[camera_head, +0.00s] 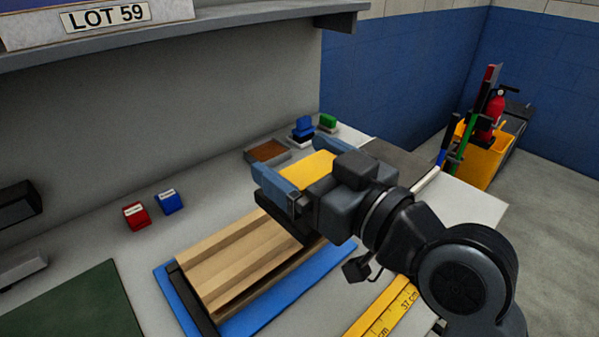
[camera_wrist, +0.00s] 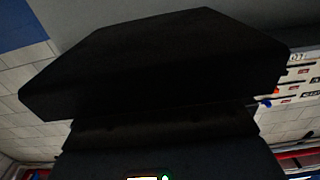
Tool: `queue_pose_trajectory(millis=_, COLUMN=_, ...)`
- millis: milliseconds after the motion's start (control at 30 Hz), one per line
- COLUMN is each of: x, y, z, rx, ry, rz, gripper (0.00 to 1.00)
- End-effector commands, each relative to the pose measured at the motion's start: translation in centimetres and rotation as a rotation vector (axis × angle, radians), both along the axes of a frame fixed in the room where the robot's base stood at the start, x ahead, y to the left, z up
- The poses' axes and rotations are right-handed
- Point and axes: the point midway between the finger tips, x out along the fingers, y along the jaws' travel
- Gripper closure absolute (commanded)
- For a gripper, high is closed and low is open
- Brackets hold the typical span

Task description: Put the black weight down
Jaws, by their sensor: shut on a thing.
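My gripper (camera_head: 305,172) is shut on the black weight (camera_head: 279,215), with its blue-grey fingers on either side. The weight is a dark block, partly hidden by the fingers and wrist in the head view. It fills the middle of the wrist view (camera_wrist: 155,65). A yellow patch shows between the fingers; I cannot tell whether it belongs to the weight. The weight is over the far right end of a stack of pale wooden boards (camera_head: 235,262). I cannot tell whether it touches them.
The boards lie on a blue sheet (camera_head: 162,272), with a black bar (camera_head: 190,300) across their left end. A yellow ruler (camera_head: 383,310) lies at the front. Red (camera_head: 136,216) and blue (camera_head: 169,202) blocks and a brown-filled tray (camera_head: 266,152) stand behind. Bare grey table shows at left.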

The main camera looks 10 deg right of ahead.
Motion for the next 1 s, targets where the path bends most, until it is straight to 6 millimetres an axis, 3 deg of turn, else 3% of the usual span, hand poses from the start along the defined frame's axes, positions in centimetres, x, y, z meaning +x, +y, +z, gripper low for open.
queue_pose_trajectory(millis=300, x=2.3, y=5.0, z=-2.8, rx=0.003, ry=-0.006, rz=0.001, gripper=0.89)
queue_pose_trajectory(millis=500, x=3.4, y=7.3, z=-4.3, rx=0.004, ry=-0.007, rz=0.000, gripper=0.89)
queue_pose_trajectory(millis=733, x=3.8, y=8.0, z=-5.1, rx=0.003, ry=-0.009, rz=-0.002, gripper=0.89)
queue_pose_trajectory(millis=1000, x=3.8, y=8.0, z=-8.0, rx=0.004, ry=-0.007, rz=-0.002, gripper=0.89)
